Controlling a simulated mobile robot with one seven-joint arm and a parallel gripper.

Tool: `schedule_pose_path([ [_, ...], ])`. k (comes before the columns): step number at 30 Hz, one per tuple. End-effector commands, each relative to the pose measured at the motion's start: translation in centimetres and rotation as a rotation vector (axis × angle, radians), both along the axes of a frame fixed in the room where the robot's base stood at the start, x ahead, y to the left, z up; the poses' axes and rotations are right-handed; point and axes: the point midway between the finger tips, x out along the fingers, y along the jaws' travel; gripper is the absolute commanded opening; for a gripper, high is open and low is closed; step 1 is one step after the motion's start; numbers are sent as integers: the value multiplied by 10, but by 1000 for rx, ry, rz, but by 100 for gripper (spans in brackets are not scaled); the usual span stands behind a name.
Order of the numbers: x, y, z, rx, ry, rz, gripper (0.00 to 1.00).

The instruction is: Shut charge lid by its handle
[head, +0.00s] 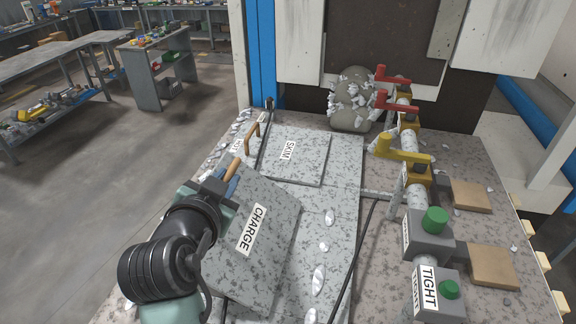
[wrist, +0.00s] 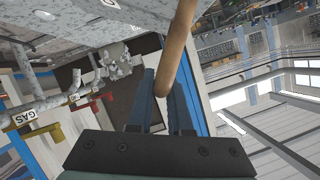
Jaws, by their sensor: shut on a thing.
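The charge lid (head: 272,215) is a speckled grey plate with a CHARGE label, in the lower middle of the head view. It looks tilted up from the furnace top; how far its edge stands off is partly hidden. Its wooden handle (head: 234,166) shows at its upper left side. My gripper (head: 226,186) is at that handle, with my wrist covering part of the lid. In the wrist view, the round wooden handle (wrist: 179,45) runs between the two dark fingers of my gripper (wrist: 164,98), which are shut on it.
The flat SKIM lid (head: 310,155) with its own handle (head: 252,136) lies just beyond. A pipe with red handles (head: 396,100), a yellow handle (head: 403,149) and green knobs (head: 435,220) runs along the right. A black cable (head: 352,262) crosses the speckled top. Open floor lies left.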

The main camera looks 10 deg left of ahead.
Motion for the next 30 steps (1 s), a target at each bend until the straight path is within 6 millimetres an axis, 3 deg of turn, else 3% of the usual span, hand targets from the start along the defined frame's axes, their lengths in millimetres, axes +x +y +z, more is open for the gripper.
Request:
schedule_pose_path([
  [30,0,18,-9,-93,-4,1,0],
])
